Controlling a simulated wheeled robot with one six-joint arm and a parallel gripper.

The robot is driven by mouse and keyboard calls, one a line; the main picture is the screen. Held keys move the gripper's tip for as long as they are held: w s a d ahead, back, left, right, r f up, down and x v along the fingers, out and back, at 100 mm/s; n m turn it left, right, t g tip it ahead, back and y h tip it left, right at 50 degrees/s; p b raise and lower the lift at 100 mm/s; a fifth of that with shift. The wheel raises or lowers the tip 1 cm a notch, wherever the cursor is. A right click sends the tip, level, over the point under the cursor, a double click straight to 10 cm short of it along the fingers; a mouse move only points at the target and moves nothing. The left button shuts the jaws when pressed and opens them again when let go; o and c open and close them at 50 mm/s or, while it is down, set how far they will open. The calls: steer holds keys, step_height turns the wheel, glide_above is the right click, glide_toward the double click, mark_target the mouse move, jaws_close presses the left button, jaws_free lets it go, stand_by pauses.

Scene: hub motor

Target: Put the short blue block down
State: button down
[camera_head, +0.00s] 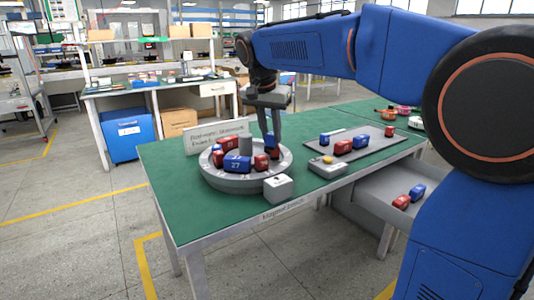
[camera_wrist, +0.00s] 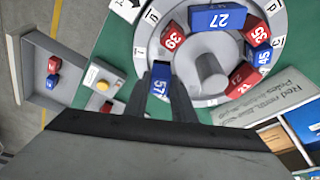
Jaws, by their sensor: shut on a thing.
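My gripper (camera_head: 271,143) points down at the right-hand back part of the round grey hub (camera_head: 232,183). It is shut on a short blue block (camera_wrist: 160,80) marked 57, which stands between the fingers in the wrist view. The block is over or within the hub's ring; I cannot tell whether it touches the hub. On the hub a long blue block (camera_wrist: 218,17) marked 27, a red block (camera_wrist: 172,37) marked 39, another red block (camera_wrist: 257,32) and other blocks stand around a grey centre post (camera_wrist: 209,72).
A dark mat (camera_head: 372,148) with red and blue blocks lies to the right. A grey box with a yellow button (camera_head: 327,160) and a white cube (camera_head: 278,188) stand near the hub. A lower tray (camera_head: 372,189) holds two blocks. A sign (camera_head: 214,137) stands behind the hub.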

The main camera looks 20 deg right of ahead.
mark_target(271, 149)
steer(key=shift+f, duration=2.8)
steer(key=shift+f, duration=0.1)
steer(key=c, duration=1.5)
jaws_free()
steer(key=v, duration=1.2)
steer(key=s+d+f+n, duration=0.2)
steer(key=s+d+f, duration=0.1)
steer(key=s+f, duration=0.5)
steer(key=s+d+f+n+t+y, duration=0.1)
steer(key=s+d+f+n, duration=0.2)
steer(key=s+f, duration=0.6)
steer(key=s+d+f+n+t+y, duration=0.1)
steer(key=s+d+f+n, duration=0.2)
steer(key=s+f, duration=0.5)
steer(key=shift+s+d+f, duration=0.1)
steer(key=shift+s+f, duration=0.05)
steer(key=shift+s, duration=1.35)
steer(key=shift+s+d+f, duration=0.1)
steer(key=shift+s+f, duration=0.05)
steer(key=shift+s, duration=1.3)
